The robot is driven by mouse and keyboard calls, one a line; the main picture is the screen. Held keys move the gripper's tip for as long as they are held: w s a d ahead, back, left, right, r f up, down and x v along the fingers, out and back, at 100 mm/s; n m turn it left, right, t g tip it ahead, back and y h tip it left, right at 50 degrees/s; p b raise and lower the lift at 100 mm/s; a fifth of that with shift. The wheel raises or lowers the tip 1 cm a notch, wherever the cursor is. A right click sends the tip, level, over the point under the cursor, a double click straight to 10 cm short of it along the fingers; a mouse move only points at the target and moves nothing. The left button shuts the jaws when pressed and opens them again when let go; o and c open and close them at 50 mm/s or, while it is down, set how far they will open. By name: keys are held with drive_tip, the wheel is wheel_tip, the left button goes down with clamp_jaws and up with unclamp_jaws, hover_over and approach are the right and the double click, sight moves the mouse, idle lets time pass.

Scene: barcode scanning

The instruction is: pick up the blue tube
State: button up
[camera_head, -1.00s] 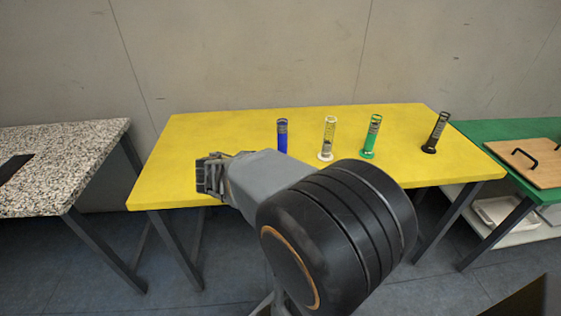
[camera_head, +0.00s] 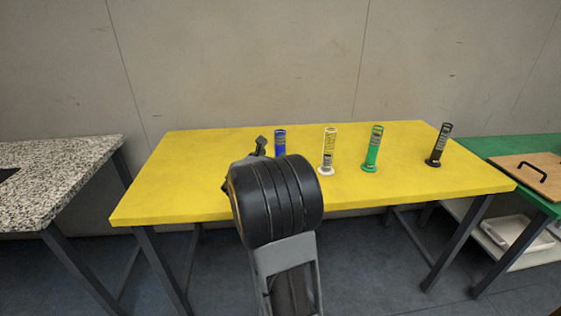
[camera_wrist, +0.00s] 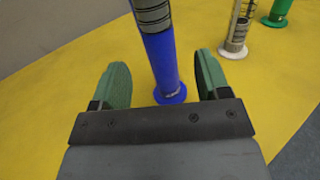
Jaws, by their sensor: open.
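The blue tube (camera_head: 280,143) stands upright on the yellow table (camera_head: 190,165), its lower part hidden behind my arm in the head view. In the wrist view the blue tube (camera_wrist: 161,62) rises between and just beyond the two green fingertips, with its round base on the table and a grey patterned band higher up. My gripper (camera_wrist: 161,82) is open, with one finger on each side of the tube and a gap visible on both sides. In the head view my gripper (camera_head: 259,146) is mostly hidden behind my arm.
A white tube (camera_head: 327,152), a green tube (camera_head: 373,150) and a black tube (camera_head: 439,146) stand to the right on the same table. The table's left part is bare.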

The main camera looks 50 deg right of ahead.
sight(278, 149)
drive_tip(key=shift+x, duration=3.1)
drive_tip(key=shift+a+r, duration=0.1)
clamp_jaws()
